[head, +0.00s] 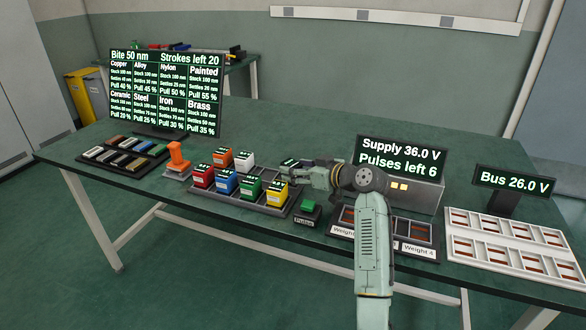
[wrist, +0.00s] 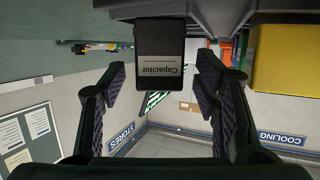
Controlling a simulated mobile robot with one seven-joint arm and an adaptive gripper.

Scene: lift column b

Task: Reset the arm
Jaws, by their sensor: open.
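My gripper (head: 292,174) is at the right end of the dark tray (head: 247,202), above the table (head: 120,181), pointing left in the head view. In the wrist view my gripper (wrist: 161,76) is open, its two fingers wide apart with nothing held between them. That view is upside down. A dark block labelled Capacitor (wrist: 160,50) shows beyond the gap between the fingers. In the head view a green-topped button (head: 309,206) with a small label stands just below my gripper. My arm hides part of the tray's right side.
Coloured blocks, such as the yellow one (head: 277,194), stand in the tray. An orange handle (head: 178,156) is at left. The supply box (head: 425,192), weight tray (head: 343,232), bus display (head: 513,184) and white rack (head: 490,222) are at right. The table behind the tray is clear.

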